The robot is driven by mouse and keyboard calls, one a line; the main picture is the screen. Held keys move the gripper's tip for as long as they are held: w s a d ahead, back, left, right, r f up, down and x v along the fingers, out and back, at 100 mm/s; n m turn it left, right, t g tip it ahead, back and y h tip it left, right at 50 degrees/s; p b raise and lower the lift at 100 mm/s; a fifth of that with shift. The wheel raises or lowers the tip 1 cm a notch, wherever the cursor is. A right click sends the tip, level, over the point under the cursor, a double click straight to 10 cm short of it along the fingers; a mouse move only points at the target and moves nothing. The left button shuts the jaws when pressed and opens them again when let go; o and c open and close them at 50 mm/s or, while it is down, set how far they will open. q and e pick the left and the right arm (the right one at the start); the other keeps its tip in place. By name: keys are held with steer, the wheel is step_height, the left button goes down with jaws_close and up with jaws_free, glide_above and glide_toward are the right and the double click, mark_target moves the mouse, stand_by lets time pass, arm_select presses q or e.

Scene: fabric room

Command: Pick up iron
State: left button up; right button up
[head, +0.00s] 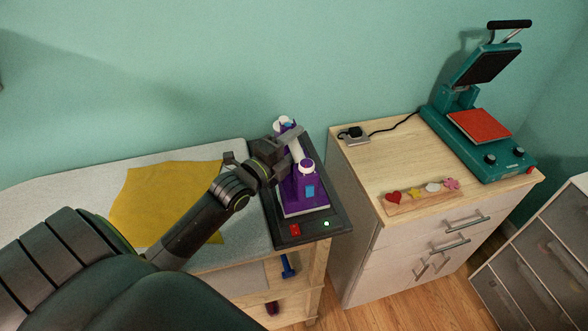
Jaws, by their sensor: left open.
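The purple and white iron (306,188) stands on a dark base (335,221) with a red switch and a lit green light, at the right end of the ironing surface. My left arm reaches in from the lower left. My left gripper (283,148) is open at the upper left part of the iron, close to its handle, and hides part of it. I cannot tell whether the fingers touch the handle. My right gripper is not in view.
A yellow cloth (150,203) lies on the pale ironing surface (60,182). To the right, a wooden-topped cabinet (385,160) holds a teal heat press (510,155) and a strip of colored shapes (424,196). A gap separates cabinet and ironing table. A wall rises behind.

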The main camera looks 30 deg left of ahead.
arm_select(q)
jaws_close()
stand_by(0.4)
stand_by(1.0)
steer(key=shift+w+r, duration=0.1)
steer(key=shift+r, duration=0.1)
